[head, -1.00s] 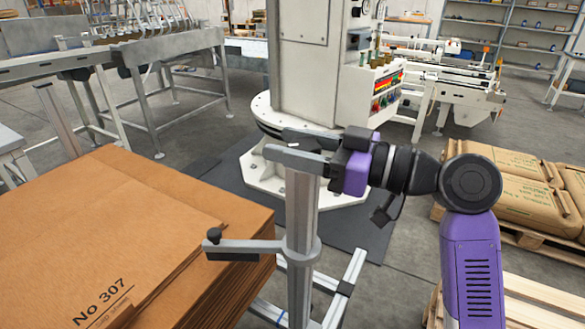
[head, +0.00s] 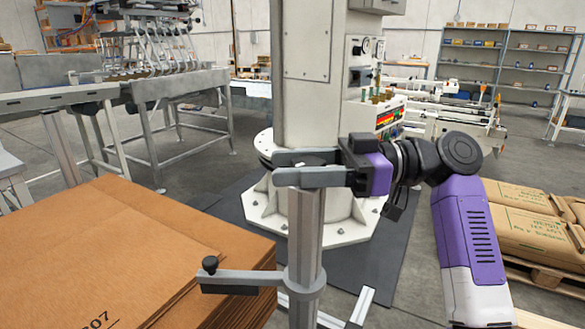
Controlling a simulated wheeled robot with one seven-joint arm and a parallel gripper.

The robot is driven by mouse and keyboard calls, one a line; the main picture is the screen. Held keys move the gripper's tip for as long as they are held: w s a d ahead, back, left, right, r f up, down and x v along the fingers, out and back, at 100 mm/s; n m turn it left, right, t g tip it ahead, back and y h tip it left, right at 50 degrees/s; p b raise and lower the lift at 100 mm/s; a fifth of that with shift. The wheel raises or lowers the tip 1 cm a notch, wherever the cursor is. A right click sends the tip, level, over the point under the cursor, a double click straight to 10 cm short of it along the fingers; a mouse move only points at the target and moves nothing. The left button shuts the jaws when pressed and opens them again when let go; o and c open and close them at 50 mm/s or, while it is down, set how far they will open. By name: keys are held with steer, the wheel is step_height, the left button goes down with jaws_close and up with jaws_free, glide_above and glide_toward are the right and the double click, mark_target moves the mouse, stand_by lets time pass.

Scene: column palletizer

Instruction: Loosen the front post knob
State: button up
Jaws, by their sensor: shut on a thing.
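A grey upright post (head: 304,235) stands in the foreground beside the cardboard stack. A collar near its lower part carries a flat arm (head: 240,282) pointing left, with a small black knob (head: 210,264) at its end. My gripper (head: 285,167) reaches in from the right at the post's top, its fingers level and pointing left. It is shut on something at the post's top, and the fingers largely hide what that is. The black knob is below and left of the gripper, apart from it.
A stack of flat brown cardboard (head: 110,250) fills the lower left, close to the post. Behind stands a white machine column (head: 305,70) on a bolted base over a dark mat. Sacks on a pallet (head: 535,225) are at the right. A conveyor frame (head: 175,95) is at back left.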

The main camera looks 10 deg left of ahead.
steer(key=o, duration=1.4)
steer(key=shift+c, duration=0.2)
steer(key=v, duration=0.7)
steer(key=shift+d, duration=0.35)
